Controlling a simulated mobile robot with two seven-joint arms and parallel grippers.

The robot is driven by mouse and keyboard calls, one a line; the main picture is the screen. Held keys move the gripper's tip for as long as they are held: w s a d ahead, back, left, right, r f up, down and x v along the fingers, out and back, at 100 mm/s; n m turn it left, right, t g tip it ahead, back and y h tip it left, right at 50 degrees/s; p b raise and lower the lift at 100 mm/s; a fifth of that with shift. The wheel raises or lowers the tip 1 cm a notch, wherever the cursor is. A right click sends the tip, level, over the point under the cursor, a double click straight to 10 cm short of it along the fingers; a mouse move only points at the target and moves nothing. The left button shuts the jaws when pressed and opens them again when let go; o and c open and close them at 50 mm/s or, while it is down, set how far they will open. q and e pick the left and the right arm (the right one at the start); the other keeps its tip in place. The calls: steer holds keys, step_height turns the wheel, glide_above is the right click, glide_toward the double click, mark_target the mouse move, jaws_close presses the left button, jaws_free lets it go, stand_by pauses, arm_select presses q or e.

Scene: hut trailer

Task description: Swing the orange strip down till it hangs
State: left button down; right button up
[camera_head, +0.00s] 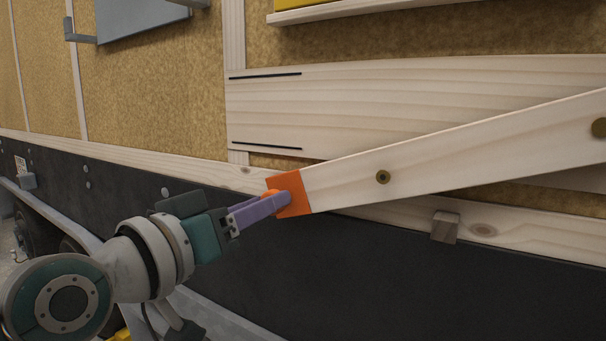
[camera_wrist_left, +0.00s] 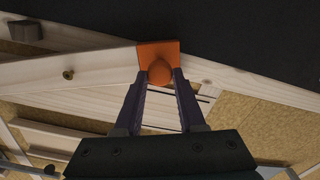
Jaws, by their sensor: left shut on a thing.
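The strip (camera_head: 450,150) is a pale wooden board with an orange end (camera_head: 303,191). In the head view it slants from the orange end at lower left up to the right edge, with a brass-coloured bolt (camera_head: 383,177) along it. My left gripper (camera_head: 284,198) has purple fingers and is shut at the orange end. In the left wrist view its fingers (camera_wrist_left: 160,82) close on a rounded orange knob (camera_wrist_left: 160,71) on the orange end (camera_wrist_left: 172,48). The strip's far right end is out of the head view. My right gripper is not in view.
A wide fixed board (camera_head: 400,98) with two black lines (camera_head: 265,76) lies behind the strip. A small wooden block (camera_head: 445,228) sticks out below the strip. A dark panel (camera_head: 420,275) runs along the bottom. A grey shelf (camera_head: 140,30) is at upper left.

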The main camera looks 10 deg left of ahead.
arm_select(q)
steer(key=shift+n, duration=0.7)
steer(key=f, duration=0.1)
steer(key=d+f, duration=0.1)
steer(key=f+b, duration=0.1)
steer(key=f, duration=0.1)
steer(key=shift+s+d, duration=0.2)
steer(key=shift+s, duration=0.1)
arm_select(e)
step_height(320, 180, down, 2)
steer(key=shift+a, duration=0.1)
arm_select(q)
steer(key=shift+f, duration=0.1)
steer(key=c, duration=0.9)
jaws_free()
steer(key=shift+c, duration=0.2)
steer(key=o, duration=0.4)
steer(key=shift+d, duration=0.1)
